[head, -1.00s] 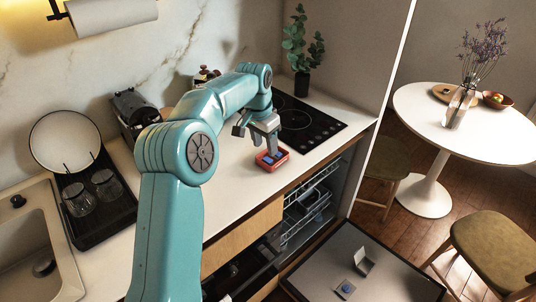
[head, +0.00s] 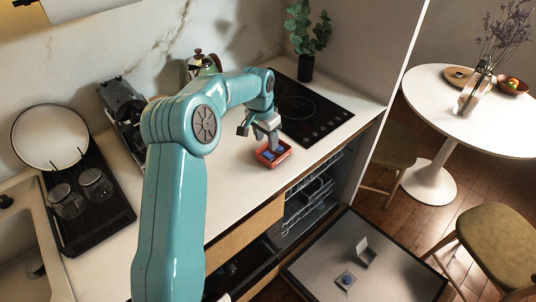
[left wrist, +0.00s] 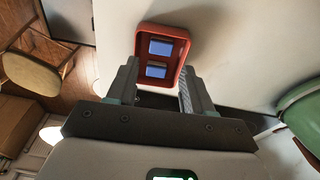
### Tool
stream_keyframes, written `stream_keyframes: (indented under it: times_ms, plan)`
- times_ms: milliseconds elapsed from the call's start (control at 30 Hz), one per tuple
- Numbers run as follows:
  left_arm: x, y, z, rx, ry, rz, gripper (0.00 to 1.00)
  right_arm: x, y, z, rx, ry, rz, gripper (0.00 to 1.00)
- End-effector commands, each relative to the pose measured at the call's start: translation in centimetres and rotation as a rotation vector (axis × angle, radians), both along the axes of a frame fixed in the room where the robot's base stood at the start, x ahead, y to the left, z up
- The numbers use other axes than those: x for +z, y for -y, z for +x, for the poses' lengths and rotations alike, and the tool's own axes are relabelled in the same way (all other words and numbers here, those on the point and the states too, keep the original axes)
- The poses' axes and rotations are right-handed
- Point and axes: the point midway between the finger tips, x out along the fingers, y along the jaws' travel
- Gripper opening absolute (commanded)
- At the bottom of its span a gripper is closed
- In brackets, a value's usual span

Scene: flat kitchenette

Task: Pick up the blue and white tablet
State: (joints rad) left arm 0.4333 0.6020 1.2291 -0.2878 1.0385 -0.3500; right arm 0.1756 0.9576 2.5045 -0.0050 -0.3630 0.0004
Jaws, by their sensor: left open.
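A small red tray (head: 284,147) sits on the white counter in front of the hob. Two blue and white tablets lie in it, partly hidden by my gripper in the head view. In the left wrist view the red tray (left wrist: 184,37) shows a farther tablet (left wrist: 160,47) and a nearer tablet (left wrist: 156,71). My left gripper (head: 268,137) points down at the tray, open and empty. In the left wrist view its fingers (left wrist: 158,77) stand apart on either side of the tray's near part. My right gripper is not in view.
The black hob (head: 308,108) lies behind the tray. Below the counter the dishwasher is open, its door (head: 315,272) folded down with an open dispenser (head: 366,252) on it. A dark drying rack (head: 105,212) with glasses and a plate stands left. A round table (head: 440,95) is at right.

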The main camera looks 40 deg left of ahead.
Motion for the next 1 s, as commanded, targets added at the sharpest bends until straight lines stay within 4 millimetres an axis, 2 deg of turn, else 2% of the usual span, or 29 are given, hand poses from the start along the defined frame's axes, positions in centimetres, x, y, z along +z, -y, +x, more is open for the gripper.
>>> stream_keyframes:
  times_ms: [267,400,533,800,867,933,1000]
  plan:
    - [-2.4,-0.2,0.4,0.001,-0.002,-0.001,0.51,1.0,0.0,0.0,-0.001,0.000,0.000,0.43]
    - [-4.6,-0.5,0.7,0.001,-0.004,-0.002,0.51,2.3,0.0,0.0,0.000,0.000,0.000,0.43]
    - [-6.4,-0.6,1.1,0.001,-0.002,0.000,0.51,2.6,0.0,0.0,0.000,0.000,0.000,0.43]
    - [-7.0,-0.6,1.3,0.001,0.000,0.001,0.51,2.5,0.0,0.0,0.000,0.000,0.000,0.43]
    - [-7.0,-0.6,1.2,0.001,0.000,0.001,0.35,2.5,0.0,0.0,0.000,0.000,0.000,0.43]
    - [-7.0,-0.6,1.2,0.001,0.000,0.001,0.12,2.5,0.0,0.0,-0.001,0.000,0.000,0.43]
    - [-6.9,-0.6,1.2,0.001,0.000,0.000,0.09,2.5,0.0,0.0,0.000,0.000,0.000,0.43]
